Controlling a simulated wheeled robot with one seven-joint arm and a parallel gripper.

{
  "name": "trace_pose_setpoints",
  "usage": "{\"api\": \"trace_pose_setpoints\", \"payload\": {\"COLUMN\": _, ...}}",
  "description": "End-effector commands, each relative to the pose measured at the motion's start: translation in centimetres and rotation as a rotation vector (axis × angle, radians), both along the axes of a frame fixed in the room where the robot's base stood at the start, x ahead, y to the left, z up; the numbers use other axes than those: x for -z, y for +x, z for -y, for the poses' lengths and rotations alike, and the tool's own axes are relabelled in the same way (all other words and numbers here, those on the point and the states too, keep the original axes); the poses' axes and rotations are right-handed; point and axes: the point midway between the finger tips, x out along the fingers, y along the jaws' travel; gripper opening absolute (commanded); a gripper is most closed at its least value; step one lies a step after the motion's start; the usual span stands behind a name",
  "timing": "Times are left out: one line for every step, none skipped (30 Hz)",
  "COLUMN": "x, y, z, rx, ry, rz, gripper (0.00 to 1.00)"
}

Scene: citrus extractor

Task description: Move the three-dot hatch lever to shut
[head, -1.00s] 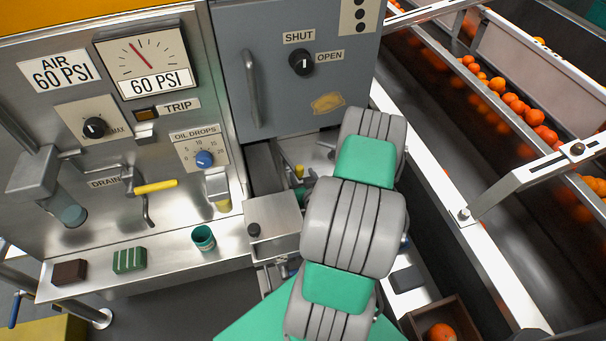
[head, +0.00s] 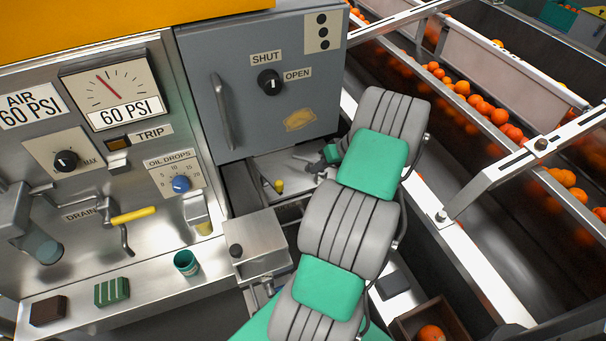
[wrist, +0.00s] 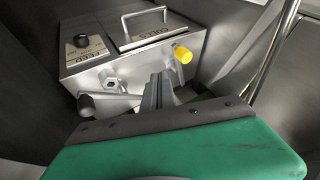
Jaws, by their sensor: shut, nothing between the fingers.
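The hatch lever is a round black knob (head: 269,82) on the front of a grey cabinet door (head: 240,115) in the head view. A SHUT label (head: 266,57) is above it and an OPEN label (head: 297,75) to its right. Its pointer is too small to read surely. A plate with three black dots (head: 324,32) is at the door's upper right. My gripper (head: 326,162) is below the door, partly hidden by my arm, and apart from the knob. In the wrist view my gripper (wrist: 155,92) is shut and empty before a steel box.
The steel box (wrist: 135,40) has a bar handle, a black knob (wrist: 81,42) and FEED labels. A yellow knob (wrist: 183,55) is just right of my fingers. A vertical door handle (head: 222,112) is left of the lever. A conveyor with oranges (head: 490,110) runs along the right.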

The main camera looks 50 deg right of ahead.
Motion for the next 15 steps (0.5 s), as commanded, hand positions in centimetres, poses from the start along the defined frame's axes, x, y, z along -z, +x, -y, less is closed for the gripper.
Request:
{"api": "trace_pose_setpoints", "payload": {"x": 0.8, "y": 0.5, "z": -0.4, "rx": -0.002, "ry": 0.002, "rz": 0.001, "gripper": 0.00}}
{"api": "trace_pose_setpoints", "payload": {"x": 1.3, "y": 0.8, "z": -0.5, "rx": -0.004, "ry": 0.002, "rz": 0.001, "gripper": 0.00}}
{"api": "trace_pose_setpoints", "payload": {"x": 2.0, "y": 1.2, "z": -0.8, "rx": -0.004, "ry": 0.003, "rz": 0.000, "gripper": 0.00}}
{"api": "trace_pose_setpoints", "payload": {"x": 2.5, "y": 1.6, "z": -0.9, "rx": -0.004, "ry": 0.002, "rz": 0.001, "gripper": 0.00}}
{"api": "trace_pose_setpoints", "payload": {"x": 3.0, "y": 2.0, "z": -1.1, "rx": -0.003, "ry": 0.002, "rz": 0.001, "gripper": 0.00}}
{"api": "trace_pose_setpoints", "payload": {"x": 3.8, "y": 2.4, "z": -1.4, "rx": -0.004, "ry": 0.003, "rz": 0.000, "gripper": 0.00}}
{"api": "trace_pose_setpoints", "payload": {"x": 4.3, "y": 2.8, "z": -1.5, "rx": -0.005, "ry": 0.002, "rz": 0.001, "gripper": 0.00}}
{"api": "trace_pose_setpoints", "payload": {"x": 4.8, "y": 3.2, "z": -1.8, "rx": -0.005, "ry": 0.002, "rz": 0.001, "gripper": 0.00}}
{"api": "trace_pose_setpoints", "payload": {"x": 5.6, "y": 3.6, "z": -2.0, "rx": -0.004, "ry": 0.003, "rz": 0.000, "gripper": 0.00}}
{"api": "trace_pose_setpoints", "payload": {"x": 6.1, "y": 4.0, "z": -2.1, "rx": -0.003, "ry": 0.002, "rz": 0.001, "gripper": 0.00}}
{"api": "trace_pose_setpoints", "payload": {"x": 6.6, "y": 4.4, "z": -2.3, "rx": -0.004, "ry": 0.001, "rz": 0.001, "gripper": 0.00}}
{"api": "trace_pose_setpoints", "payload": {"x": 7.3, "y": 4.8, "z": -2.6, "rx": -0.005, "ry": 0.002, "rz": 0.001, "gripper": 0.00}}
{"api": "trace_pose_setpoints", "payload": {"x": 7.5, "y": 5.2, "z": -2.8, "rx": -0.004, "ry": 0.000, "rz": 0.002, "gripper": 0.00}}
{"api": "trace_pose_setpoints", "payload": {"x": 7.1, "y": 5.4, "z": -3.5, "rx": -0.006, "ry": -0.001, "rz": 0.004, "gripper": 0.00}}
{"api": "trace_pose_setpoints", "payload": {"x": 7.1, "y": 5.7, "z": -4.1, "rx": -0.005, "ry": 0.000, "rz": 0.002, "gripper": 0.00}}
